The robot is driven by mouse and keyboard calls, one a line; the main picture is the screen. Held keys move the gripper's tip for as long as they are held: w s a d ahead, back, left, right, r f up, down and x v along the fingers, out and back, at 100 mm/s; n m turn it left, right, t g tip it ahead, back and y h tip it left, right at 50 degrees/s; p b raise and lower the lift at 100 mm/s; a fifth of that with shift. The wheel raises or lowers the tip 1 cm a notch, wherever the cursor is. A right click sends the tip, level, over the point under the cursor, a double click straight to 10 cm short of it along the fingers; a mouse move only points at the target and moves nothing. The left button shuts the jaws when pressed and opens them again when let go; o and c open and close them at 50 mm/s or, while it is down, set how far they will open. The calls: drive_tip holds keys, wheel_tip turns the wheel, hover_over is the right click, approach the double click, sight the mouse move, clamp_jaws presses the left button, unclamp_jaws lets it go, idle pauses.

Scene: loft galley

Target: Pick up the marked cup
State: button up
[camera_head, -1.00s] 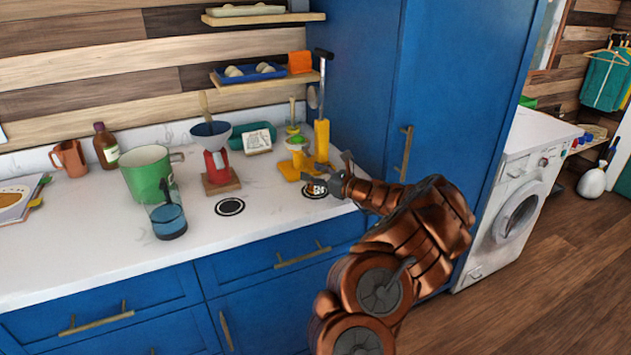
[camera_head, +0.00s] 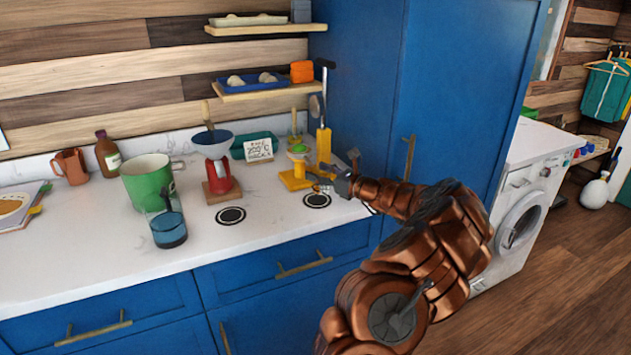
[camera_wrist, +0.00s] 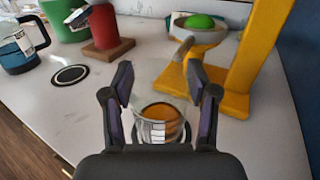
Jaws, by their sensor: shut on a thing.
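A small clear glass cup (camera_wrist: 158,122) with amber contents and a white label with dark marks sits between my fingers in the wrist view. My gripper (camera_wrist: 160,95) is shut on its sides. In the head view my gripper (camera_head: 330,182) is at the right end of the counter, and the cup is small and mostly hidden there. A black-ringed disc (camera_head: 317,200) shows on the counter just below the gripper. The cup appears slightly above it, but the gap is hard to judge.
A yellow stand (camera_wrist: 240,75) with a dish and green ball is close ahead. A red stand with a funnel (camera_head: 218,170), an empty ringed disc (camera_head: 231,215), a green pot (camera_head: 148,182) and a blue-filled jug (camera_head: 168,230) are left. A tall blue cabinet (camera_head: 460,90) is right.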

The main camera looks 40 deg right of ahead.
drive_tip(key=s+d+r+b, duration=0.1)
drive_tip(key=s+b, duration=0.1)
drive_tip(key=s, duration=1.2)
drive_tip(key=shift+s+d+r, duration=0.15)
drive_tip(key=shift+s+d, duration=0.1)
